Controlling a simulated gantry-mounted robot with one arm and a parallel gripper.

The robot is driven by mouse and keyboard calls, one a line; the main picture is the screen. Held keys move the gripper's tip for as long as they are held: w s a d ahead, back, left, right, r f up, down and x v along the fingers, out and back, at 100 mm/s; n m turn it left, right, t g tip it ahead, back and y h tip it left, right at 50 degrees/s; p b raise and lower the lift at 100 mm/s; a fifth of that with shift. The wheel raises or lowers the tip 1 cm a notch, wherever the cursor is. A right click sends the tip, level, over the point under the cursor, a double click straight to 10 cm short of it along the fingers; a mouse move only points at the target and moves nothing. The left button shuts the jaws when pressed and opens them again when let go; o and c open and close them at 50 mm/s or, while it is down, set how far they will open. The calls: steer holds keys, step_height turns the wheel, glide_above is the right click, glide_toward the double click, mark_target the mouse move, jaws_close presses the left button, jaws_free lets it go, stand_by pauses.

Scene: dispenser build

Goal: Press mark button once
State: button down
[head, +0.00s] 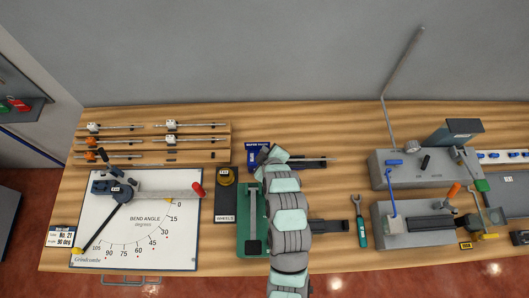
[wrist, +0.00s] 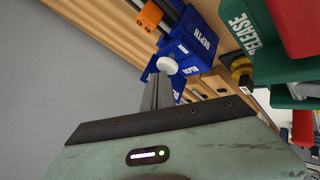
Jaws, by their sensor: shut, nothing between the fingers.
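No label reading "mark" can be made out in either view. A blue block (head: 257,150) stands at the back middle of the bench; in the wrist view its blue faces (wrist: 190,45) carry white lettering, "DEPTH" on one. A round white button-like cap (wrist: 168,65) shows in front of the blue block, just past my fingertips; I cannot tell whether they touch. My gripper (wrist: 155,88) is shut and empty, pointing at the cap. In the head view my gripper (head: 265,167) is beside the blue block, and my arm hides part of the area.
A green fixture (head: 243,240) is left of my arm; its "RELEASE" label (wrist: 245,35) shows in the wrist view. A bend-angle board (head: 145,245), rod rack (head: 100,160) and grey machines (head: 385,180) flank the area.

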steer(key=shift+f+b, duration=0.35)
steer(key=shift+f, duration=0.25)
stand_by(0.3)
steer(key=shift+r, duration=0.1)
steer(key=shift+r+p, duration=0.3)
steer(key=shift+r, duration=0.75)
steer(key=shift+r+p, duration=0.8)
steer(key=shift+r, duration=1.75)
